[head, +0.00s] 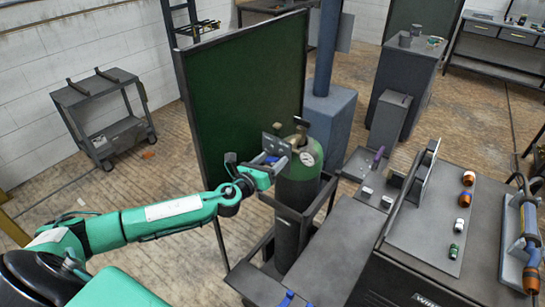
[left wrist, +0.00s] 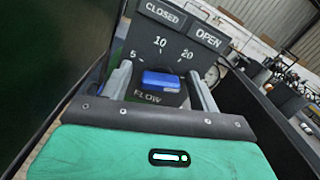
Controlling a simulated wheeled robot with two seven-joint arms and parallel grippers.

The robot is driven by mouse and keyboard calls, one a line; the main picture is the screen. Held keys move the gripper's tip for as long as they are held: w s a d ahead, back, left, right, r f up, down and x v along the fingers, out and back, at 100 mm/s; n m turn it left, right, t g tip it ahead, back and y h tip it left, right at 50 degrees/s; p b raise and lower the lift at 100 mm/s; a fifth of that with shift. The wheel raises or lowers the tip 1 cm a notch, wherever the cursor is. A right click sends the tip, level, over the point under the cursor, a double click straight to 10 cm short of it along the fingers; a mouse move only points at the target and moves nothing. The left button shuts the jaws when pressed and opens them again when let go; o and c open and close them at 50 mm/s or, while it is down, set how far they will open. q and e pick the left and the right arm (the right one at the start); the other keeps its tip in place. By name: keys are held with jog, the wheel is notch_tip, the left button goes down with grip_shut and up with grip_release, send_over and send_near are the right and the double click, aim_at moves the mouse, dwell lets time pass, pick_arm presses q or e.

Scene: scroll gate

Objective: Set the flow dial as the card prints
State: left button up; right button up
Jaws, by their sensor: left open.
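The flow dial is a blue knob (left wrist: 160,82) on a dark panel (left wrist: 176,40) in the left wrist view. The panel carries the marks 5, 10 and 20 above the knob, the word FLOW below it, and CLOSED and OPEN plates at the top. The knob's pointing direction cannot be told. My left gripper (left wrist: 160,86) is open, with one finger on each side of the knob; contact cannot be told. In the head view my left gripper (head: 272,163) is at the panel beside the green cylinder (head: 298,190). No readable card shows. My right gripper is not in view.
A round gauge (head: 307,159) sits on the cylinder, which stands in a dark cart frame. A dark green screen (head: 245,95) rises close behind my left arm. A grey bench (head: 410,240) with small parts is to the right. Open floor lies left, around a trolley (head: 100,90).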

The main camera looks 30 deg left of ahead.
pick_arm(q)
jog(key=shift+w+d, duration=0.1)
jog(key=shift+w, duration=0.3)
jog(key=c, duration=1)
